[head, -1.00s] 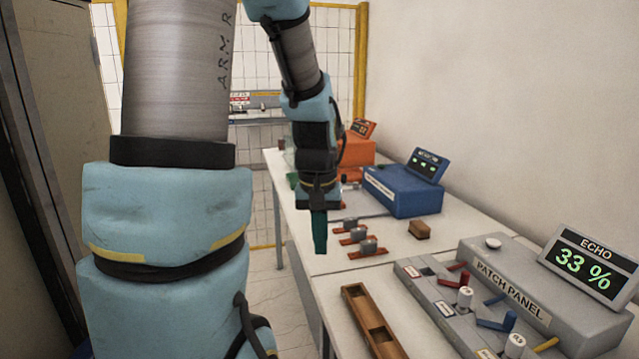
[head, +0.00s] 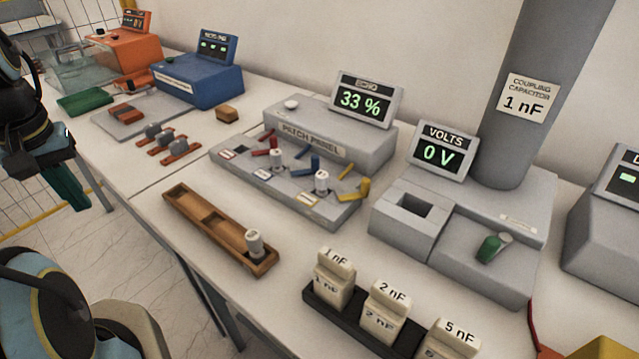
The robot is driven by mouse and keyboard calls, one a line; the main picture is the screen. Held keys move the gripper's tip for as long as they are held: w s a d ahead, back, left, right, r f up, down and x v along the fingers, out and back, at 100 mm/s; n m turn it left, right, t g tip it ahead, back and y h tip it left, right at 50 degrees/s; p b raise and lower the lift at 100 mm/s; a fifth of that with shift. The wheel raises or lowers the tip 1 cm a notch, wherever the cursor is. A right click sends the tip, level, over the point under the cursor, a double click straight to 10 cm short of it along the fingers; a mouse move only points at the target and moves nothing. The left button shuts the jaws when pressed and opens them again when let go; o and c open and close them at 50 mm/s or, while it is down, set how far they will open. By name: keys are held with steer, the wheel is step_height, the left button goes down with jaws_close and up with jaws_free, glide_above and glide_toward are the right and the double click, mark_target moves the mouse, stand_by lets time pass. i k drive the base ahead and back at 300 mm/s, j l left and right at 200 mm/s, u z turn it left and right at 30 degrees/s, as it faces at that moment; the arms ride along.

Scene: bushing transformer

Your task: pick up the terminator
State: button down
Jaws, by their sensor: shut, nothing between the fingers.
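My gripper (head: 68,188) hangs at the left edge, teal fingers pointing down, shut and empty, left of the benches and away from everything on them. A small grey-white capped cylinder (head: 255,243), which looks like a terminator, stands upright in the nearest pocket of a wooden tray (head: 189,213). The tray's other pockets look empty. Two similar cylinders stand on the patch panel, one at its middle (head: 276,158) and one near its right end (head: 321,181). No label on the cylinders can be read.
The patch panel (head: 312,140) has coloured levers and an ECHO display (head: 366,101) reading 33 %. A black rack (head: 349,326) holds capacitor blocks at the front. The coupling capacitor column (head: 550,60) stands at right. Bare bench lies around the wooden tray.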

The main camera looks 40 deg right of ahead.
mark_target(276, 154)
steer(key=i+j+z, duration=0.15)
steer(key=j+z, duration=0.2)
steer(key=j, duration=0.3)
steer(key=i+j+z, duration=0.1)
steer(key=j+z, duration=0.25)
steer(key=j, duration=0.3)
steer(key=j+z, duration=0.35)
steer(key=j, duration=0.3)
